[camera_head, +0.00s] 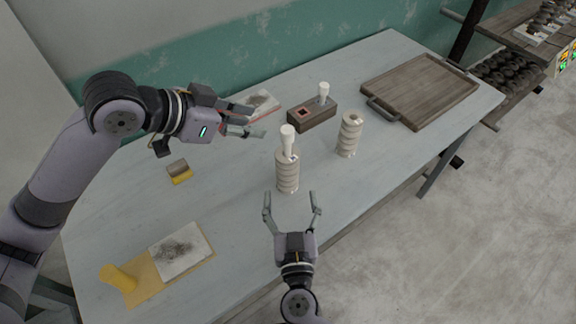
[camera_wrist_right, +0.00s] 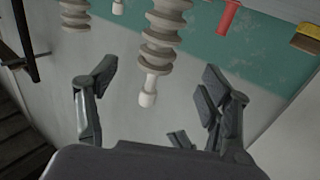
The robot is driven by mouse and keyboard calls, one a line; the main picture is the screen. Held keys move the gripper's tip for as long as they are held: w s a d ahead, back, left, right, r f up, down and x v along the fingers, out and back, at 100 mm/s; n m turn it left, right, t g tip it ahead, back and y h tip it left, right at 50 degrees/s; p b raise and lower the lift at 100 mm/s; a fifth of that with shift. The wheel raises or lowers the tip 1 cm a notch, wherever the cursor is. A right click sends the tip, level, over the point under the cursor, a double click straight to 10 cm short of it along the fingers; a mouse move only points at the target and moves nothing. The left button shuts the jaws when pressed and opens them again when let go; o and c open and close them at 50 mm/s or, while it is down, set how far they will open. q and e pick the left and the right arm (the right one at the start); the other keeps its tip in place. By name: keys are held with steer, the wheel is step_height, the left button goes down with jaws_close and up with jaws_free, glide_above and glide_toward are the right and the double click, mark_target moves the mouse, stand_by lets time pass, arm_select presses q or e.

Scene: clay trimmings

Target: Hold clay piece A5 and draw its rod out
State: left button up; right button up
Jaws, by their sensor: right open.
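A pale ribbed clay piece (camera_head: 287,174) stands upright on the table, with a white rod (camera_head: 288,138) sticking out of its top. A second ribbed clay piece (camera_head: 349,136) stands to its right with no rod showing. I cannot read a label A5 on either. My left gripper (camera_head: 257,121) is open and empty, left of the rod and apart from it. My right gripper (camera_head: 292,197) is open in front of the near clay piece, its fingers apart and not touching it. The right wrist view, upside down, shows that piece (camera_wrist_right: 163,35) and its rod (camera_wrist_right: 149,92) beyond the open fingers.
A brown block (camera_head: 312,118) with a square hole holds another white rod (camera_head: 323,92) behind the clay pieces. A wooden tray (camera_head: 430,95) lies empty at the right. A sponge (camera_head: 178,168), a smudged sheet (camera_head: 180,250) and a yellow object (camera_head: 117,275) lie at the left.

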mark_target(287, 162)
steer(key=w, duration=1.1)
steer(key=shift+w+a, duration=0.1)
steer(key=shift+a, duration=0.3)
steer(key=shift+c, duration=0.6)
